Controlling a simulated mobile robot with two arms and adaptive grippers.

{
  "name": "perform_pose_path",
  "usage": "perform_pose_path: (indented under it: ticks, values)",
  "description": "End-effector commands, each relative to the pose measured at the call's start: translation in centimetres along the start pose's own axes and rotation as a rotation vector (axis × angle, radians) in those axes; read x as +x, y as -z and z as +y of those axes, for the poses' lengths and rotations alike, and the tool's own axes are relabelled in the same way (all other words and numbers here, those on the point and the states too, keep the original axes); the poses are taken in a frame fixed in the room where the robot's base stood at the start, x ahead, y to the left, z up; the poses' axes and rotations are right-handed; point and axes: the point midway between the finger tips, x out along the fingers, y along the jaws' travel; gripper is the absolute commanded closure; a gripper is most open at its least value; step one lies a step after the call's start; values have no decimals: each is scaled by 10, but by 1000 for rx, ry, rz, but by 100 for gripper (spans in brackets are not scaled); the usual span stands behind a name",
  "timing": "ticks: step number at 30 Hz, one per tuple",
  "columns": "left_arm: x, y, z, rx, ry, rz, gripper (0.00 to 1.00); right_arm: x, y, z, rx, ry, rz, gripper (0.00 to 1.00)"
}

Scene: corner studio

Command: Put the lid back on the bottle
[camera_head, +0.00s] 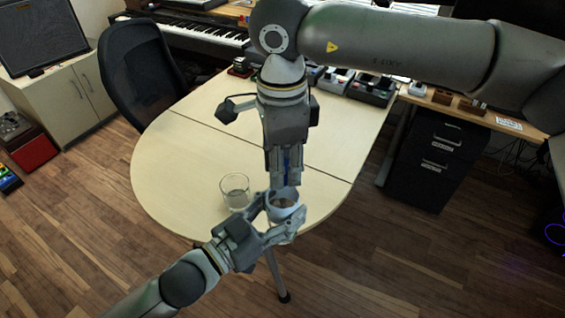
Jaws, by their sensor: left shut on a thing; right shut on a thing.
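The bottle (285,211) is a pale bluish-white container seen from above, with an open top and something brown inside. My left gripper (277,218) comes from the lower left and is shut around it, at the near edge of the table. My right gripper (285,182) points down from above, its fingertips right over the bottle's far rim. It is shut on a thin blue thing (287,157) that shows between its fingers, apparently the lid. Most of it is hidden by the fingers. I cannot tell whether it touches the bottle.
A clear glass (235,190) stands on the pale table (180,150) just left of the bottle. Several small dark devices (371,88) line the table's back right. A black chair (143,75) stands at the left. The table's left part is free.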

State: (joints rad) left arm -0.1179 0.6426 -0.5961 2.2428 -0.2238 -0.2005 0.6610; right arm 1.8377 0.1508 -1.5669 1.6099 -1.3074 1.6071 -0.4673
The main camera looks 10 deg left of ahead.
Motion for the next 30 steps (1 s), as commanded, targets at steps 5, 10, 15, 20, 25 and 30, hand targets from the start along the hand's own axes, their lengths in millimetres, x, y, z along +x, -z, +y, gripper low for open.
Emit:
perform_pose_path:
  ticks: [5,10,15,20,25,30]
  values:
    - [0,1,1,1,-2,3,100,0,0,-1,25,2,1,100]
    - [0,1,1,1,-2,3,100,0,0,-1,25,2,0,52]
    - [0,1,0,1,-1,3,100,0,0,0,25,1,0,48]
    - [0,1,0,1,-1,3,100,-1,0,0,24,1,0,48]
    - [0,1,0,1,-1,3,100,-14,0,-1,25,4,-1,48]
    - [0,1,0,1,-1,3,100,-48,0,-2,26,6,0,48]
